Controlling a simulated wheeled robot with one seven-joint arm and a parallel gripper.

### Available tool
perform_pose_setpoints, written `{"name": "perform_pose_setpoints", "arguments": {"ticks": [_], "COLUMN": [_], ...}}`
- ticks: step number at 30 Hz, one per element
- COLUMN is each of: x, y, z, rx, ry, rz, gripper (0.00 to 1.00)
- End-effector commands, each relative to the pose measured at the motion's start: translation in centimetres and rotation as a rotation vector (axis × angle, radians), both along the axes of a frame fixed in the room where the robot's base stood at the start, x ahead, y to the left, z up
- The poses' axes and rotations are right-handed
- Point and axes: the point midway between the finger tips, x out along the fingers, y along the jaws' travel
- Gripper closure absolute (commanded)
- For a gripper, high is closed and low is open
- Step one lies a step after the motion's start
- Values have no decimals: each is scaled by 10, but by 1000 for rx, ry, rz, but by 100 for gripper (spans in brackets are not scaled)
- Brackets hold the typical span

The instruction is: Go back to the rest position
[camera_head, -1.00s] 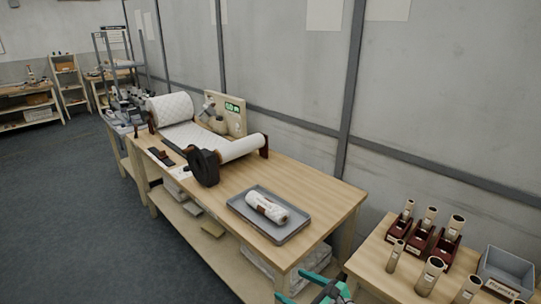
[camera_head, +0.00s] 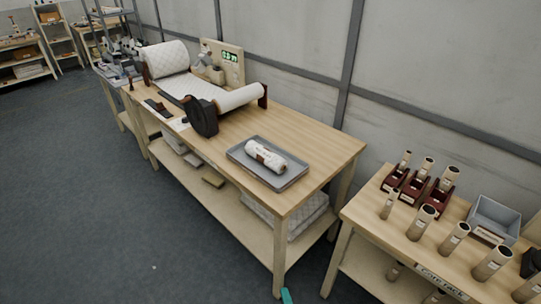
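Only a small teal tip of my gripper (camera_head: 287,296) shows at the bottom edge, in front of the bench's near leg. The rest of it is out of the picture, so I cannot tell whether it is open or shut. A small white wadding roll with a brown band (camera_head: 266,157) lies in the grey tray (camera_head: 287,183) on the wooden bench (camera_head: 325,146). My gripper is well apart from the roll and the tray.
A core rack table (camera_head: 370,219) with several cardboard tubes and a grey bin (camera_head: 494,219) is at right. The floor (camera_head: 90,200) at left is clear.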

Motion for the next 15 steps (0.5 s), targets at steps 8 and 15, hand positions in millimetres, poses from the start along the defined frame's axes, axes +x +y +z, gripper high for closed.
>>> {"name": "perform_pose_setpoints", "arguments": {"ticks": [8,15], "x": [-87,-153], "y": [7,15], "z": [3,35], "rx": [-482,-906], "ry": [-68,-138], "rz": [131,277], "gripper": [29,29]}}
